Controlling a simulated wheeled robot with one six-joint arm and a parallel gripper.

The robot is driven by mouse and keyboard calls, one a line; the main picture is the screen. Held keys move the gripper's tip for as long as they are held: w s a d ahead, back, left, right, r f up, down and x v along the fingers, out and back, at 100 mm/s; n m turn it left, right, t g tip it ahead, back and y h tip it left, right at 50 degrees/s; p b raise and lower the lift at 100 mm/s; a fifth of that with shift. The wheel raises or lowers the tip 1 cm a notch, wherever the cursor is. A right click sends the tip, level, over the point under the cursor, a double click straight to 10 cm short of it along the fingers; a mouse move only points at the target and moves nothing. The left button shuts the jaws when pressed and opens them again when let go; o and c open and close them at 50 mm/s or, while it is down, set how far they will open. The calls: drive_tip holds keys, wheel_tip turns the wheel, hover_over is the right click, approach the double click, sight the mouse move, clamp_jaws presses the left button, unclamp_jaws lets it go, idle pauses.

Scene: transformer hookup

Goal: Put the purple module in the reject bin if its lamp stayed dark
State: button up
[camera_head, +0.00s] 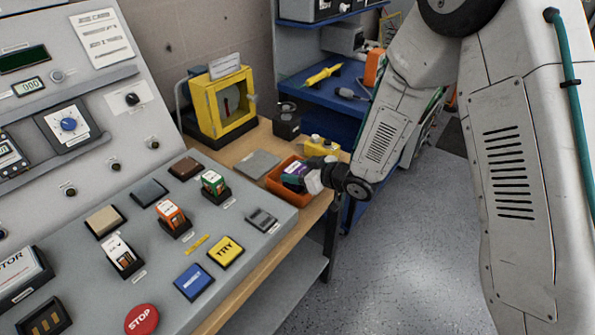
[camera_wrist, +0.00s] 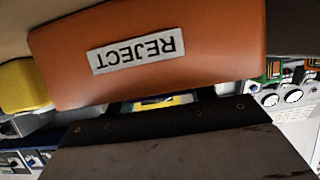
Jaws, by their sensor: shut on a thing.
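The purple module (camera_head: 295,170) is between the jaws of my gripper (camera_head: 309,179) in the head view. It is at the opening of the orange reject bin (camera_head: 275,182); I cannot tell whether it touches the bin. My gripper is shut on it, reaching in from the right, and partly hides it and the bin. In the wrist view the bin (camera_wrist: 205,60) shows its REJECT label upside down, close to a large dark surface in the foreground. The module's lamp cannot be made out.
The console panel (camera_head: 255,205) on the left carries a white module (camera_head: 120,253), an orange module (camera_head: 172,215) and a green module (camera_head: 213,184). A yellow-framed box (camera_head: 222,102) and a grey plate (camera_head: 257,164) are on the wooden bench. Blue shelves (camera_head: 320,88) stand behind; open floor lies right.

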drive_tip(key=shift+f, duration=0.1)
drive_tip(key=o, duration=1.1)
drive_tip(key=shift+s+d+r, duration=0.1)
drive_tip(key=shift+d+r, duration=0.05)
drive_tip(key=shift+r, duration=0.05)
drive_tip(key=v, duration=1.1)
drive_tip(key=shift+s+d+r, duration=0.1)
drive_tip(key=shift+s+d, duration=0.1)
drive_tip(key=shift+d, duration=0.05)
